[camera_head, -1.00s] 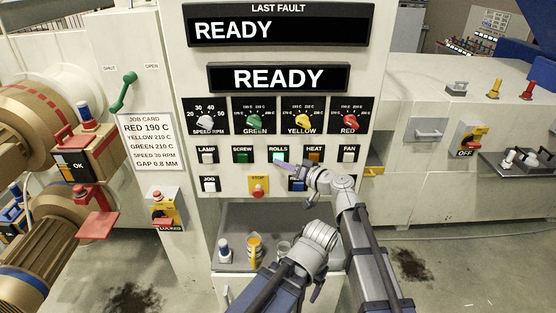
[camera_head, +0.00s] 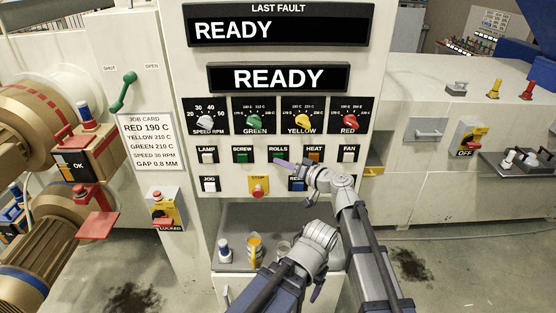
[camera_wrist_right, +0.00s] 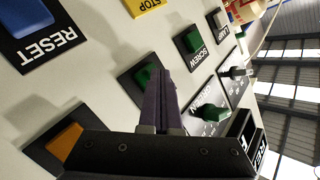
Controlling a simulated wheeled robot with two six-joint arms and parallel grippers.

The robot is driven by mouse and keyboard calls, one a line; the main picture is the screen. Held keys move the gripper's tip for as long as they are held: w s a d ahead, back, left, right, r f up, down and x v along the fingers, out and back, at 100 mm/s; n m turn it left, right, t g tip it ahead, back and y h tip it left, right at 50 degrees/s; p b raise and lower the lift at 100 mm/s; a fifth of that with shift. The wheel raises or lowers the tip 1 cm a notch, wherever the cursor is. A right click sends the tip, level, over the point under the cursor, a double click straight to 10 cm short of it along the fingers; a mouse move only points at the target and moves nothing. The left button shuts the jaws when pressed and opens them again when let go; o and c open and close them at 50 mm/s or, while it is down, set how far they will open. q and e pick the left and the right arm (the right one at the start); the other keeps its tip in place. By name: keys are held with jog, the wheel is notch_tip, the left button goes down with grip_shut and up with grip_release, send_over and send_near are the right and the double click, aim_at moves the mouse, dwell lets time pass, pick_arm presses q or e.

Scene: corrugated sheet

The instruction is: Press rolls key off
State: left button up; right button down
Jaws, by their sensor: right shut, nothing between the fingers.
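The ROLLS key (camera_head: 278,154) is a dark green, unlit rocker on the control panel, between the SCREW and HEAT keys. In the right wrist view the green key (camera_wrist_right: 144,75) is partly hidden behind my fingers. My right gripper (camera_head: 277,162) is shut and empty, its purple fingertips just below and in front of the key. It also shows in the wrist view (camera_wrist_right: 160,72); I cannot tell whether the tips touch the key. My left arm is low in front of the shelf, and its gripper (camera_head: 318,290) shows too little to tell its jaws.
The blue RESET button (camera_head: 296,184) is partly behind my right gripper. The upper display (camera_head: 278,78) reads READY.

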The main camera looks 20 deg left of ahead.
jog(key=shift+s, duration=0.15)
jog(key=shift+s+d, duration=0.2)
jog(key=shift+s, duration=0.45)
jog(key=s, duration=0.2)
jog(key=s+d, duration=0.1)
jog(key=s, duration=0.2)
jog(key=shift+s+d, duration=0.35)
